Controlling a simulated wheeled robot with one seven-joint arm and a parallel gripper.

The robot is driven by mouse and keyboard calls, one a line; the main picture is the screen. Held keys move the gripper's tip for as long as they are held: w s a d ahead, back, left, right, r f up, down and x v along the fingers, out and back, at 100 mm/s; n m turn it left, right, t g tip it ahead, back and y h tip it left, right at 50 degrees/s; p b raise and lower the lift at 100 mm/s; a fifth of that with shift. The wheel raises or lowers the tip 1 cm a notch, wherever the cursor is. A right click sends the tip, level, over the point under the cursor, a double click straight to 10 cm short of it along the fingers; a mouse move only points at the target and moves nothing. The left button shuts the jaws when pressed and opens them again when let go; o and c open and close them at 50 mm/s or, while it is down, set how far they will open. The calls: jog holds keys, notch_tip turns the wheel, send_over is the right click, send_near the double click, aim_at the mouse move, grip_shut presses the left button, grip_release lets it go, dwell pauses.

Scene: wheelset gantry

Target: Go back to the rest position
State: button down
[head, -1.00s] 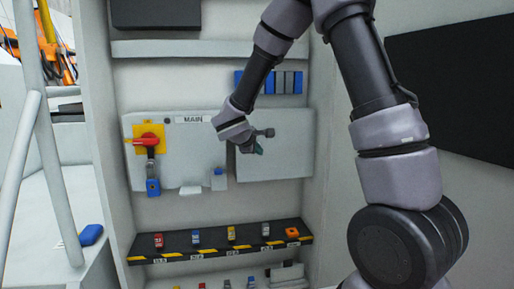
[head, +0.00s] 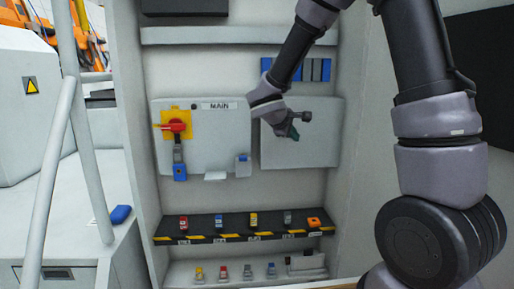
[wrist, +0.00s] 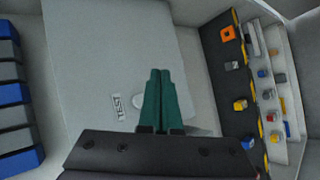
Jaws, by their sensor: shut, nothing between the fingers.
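My gripper (head: 294,132) is in front of the grey panel on the right of the cabinet in the head view. In the wrist view its green fingers (wrist: 160,98) are together with nothing between them. They point over a grey panel (wrist: 105,50) marked TEST. My arm comes down from the top right of the head view. I cannot tell how far the fingertips are from the panel.
The MAIN panel (head: 215,150) has a red switch handle (head: 176,127) with a blue padlock (head: 180,172) below. Several padlocks stand on the black shelf (head: 205,229). A pale handrail (head: 52,165) and a blue object (head: 121,214) are at left.

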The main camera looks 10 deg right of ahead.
jog(key=s+d+r+m+g+y, duration=0.1)
jog(key=s+d+r+m+g, duration=0.2)
jog(key=s, duration=0.4)
jog(key=s+d+r+m+g+y, duration=0.1)
jog(key=s+d+r+m, duration=0.35)
jog(key=s+d, duration=0.2)
jog(key=s+a+r+m+t+y, duration=0.1)
jog(key=s+a+r+m+y, duration=0.1)
jog(key=s, duration=0.4)
jog(key=s+a+r+m+t+y, duration=0.1)
jog(key=s+a+r+m+y, duration=0.2)
jog(key=s+m+y, duration=0.2)
jog(key=shift+s+a+r+m+t, duration=0.3)
jog(key=shift+s+r+m, duration=0.1)
jog(key=shift+s, duration=0.35)
